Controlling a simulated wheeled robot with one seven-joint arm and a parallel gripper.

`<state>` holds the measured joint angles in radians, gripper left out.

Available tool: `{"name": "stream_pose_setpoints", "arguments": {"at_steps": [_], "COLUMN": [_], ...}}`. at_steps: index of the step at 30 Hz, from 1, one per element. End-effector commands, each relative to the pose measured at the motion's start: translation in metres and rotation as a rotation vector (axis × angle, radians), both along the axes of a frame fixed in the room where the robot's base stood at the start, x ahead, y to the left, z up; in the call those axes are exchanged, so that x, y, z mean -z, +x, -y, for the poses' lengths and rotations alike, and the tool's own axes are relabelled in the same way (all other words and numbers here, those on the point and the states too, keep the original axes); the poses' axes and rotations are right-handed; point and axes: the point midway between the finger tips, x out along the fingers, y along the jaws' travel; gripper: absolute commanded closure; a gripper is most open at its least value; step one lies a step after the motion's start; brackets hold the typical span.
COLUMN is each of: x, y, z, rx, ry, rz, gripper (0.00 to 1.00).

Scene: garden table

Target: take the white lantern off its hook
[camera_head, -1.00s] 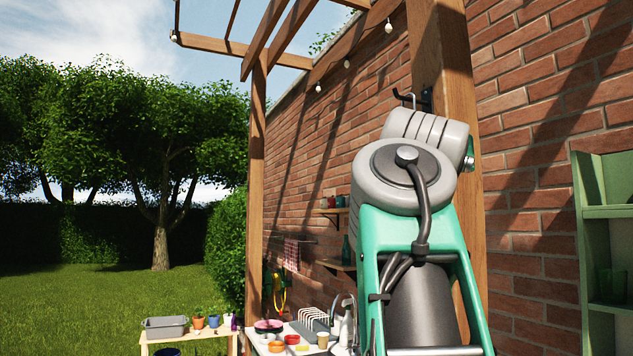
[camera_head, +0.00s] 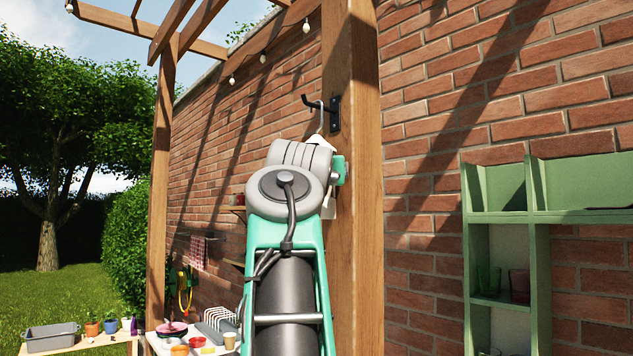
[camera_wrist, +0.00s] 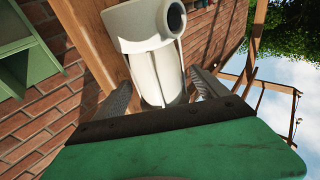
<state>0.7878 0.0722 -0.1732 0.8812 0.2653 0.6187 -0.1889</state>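The white lantern (camera_head: 318,144) hangs from a black hook (camera_head: 312,103) on the wooden post; its wire loop is at the hook. In the head view my arm hides most of it; only its pale top and a strip at the right show. In the wrist view the white lantern (camera_wrist: 156,62) is large, reaching down between the two fingers of my gripper (camera_wrist: 162,93). The fingers are apart, one on each side of it, with gaps visible. The fingertips are hidden in the head view.
The wooden post (camera_head: 352,220) stands close beside the lantern, with the brick wall (camera_head: 425,180) behind. A green shelf (camera_head: 478,225) with glasses is on the right. A low table (camera_head: 150,343) with dishes is at the lower left.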

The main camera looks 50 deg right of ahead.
Motion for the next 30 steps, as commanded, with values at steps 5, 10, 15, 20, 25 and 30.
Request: {"name": "stream_pose_setpoints", "arguments": {"at_steps": [5,10,15,20,25,30], "x": [0.0005,0.0004,0.0004,0.0004,0.0004,0.0003], "y": [-0.0003,-0.0005,-0.0005,-0.0005,-0.0005,-0.0005], "z": [0.0008,0.0007,0.0007,0.0006,0.0006,0.0006], "rx": [0.001,0.002,0.002,0.002,0.002,0.002], "ry": [0.000,0.000,0.000,0.000,0.000,0.000], "rz": [-0.001,-0.001,-0.001,-0.001,-0.001,-0.001], "gripper": [0.32,0.46,0.60,0.73,0.87,1.00]}}
